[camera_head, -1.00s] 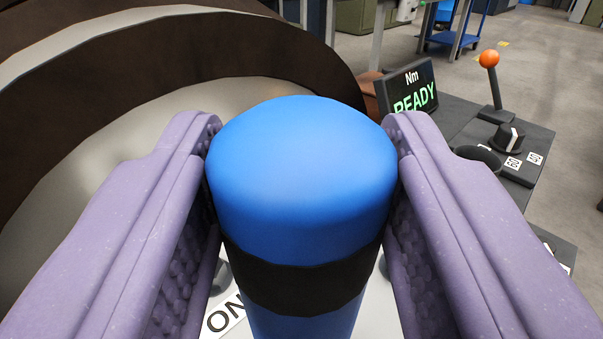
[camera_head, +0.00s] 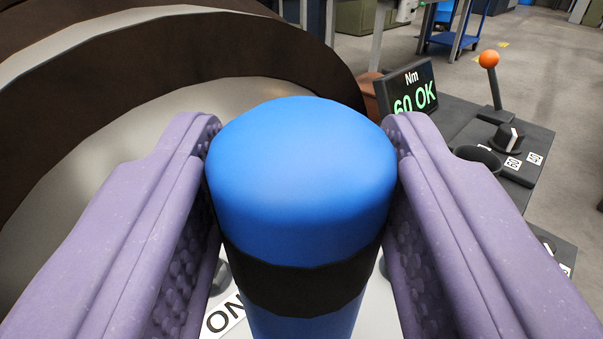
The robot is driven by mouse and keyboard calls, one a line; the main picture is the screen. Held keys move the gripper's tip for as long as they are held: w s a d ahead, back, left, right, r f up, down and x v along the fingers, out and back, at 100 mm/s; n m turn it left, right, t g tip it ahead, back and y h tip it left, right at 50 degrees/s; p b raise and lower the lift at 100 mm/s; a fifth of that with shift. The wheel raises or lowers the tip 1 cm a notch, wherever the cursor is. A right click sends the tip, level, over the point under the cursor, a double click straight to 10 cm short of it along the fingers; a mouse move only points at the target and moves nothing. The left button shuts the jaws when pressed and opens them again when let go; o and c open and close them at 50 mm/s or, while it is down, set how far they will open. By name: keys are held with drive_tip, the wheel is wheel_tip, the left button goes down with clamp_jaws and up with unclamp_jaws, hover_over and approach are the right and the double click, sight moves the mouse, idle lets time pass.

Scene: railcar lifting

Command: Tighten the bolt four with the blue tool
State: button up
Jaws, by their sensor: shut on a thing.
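The blue tool (camera_head: 302,170) is a thick cylinder with a rounded blue top and a black band. It stands upright in the middle of the view. My gripper (camera_head: 302,150) has its two purple padded fingers on either side of it and is shut on it. The tool's lower end and any bolt under it are hidden. A small display (camera_head: 407,88) behind the right finger reads "Nm" and "60 OK" in green and white.
A large dark and grey round part (camera_head: 170,60) fills the upper left. A black control panel (camera_head: 515,165) with an orange-knobbed lever (camera_head: 489,60) and a dial lies at right. Grey floor is open at upper right.

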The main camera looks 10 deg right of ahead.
drive_tip(key=shift+r+p, duration=1.95)
drive_tip(key=shift+r, duration=1.6)
drive_tip(key=shift+f, duration=0.1)
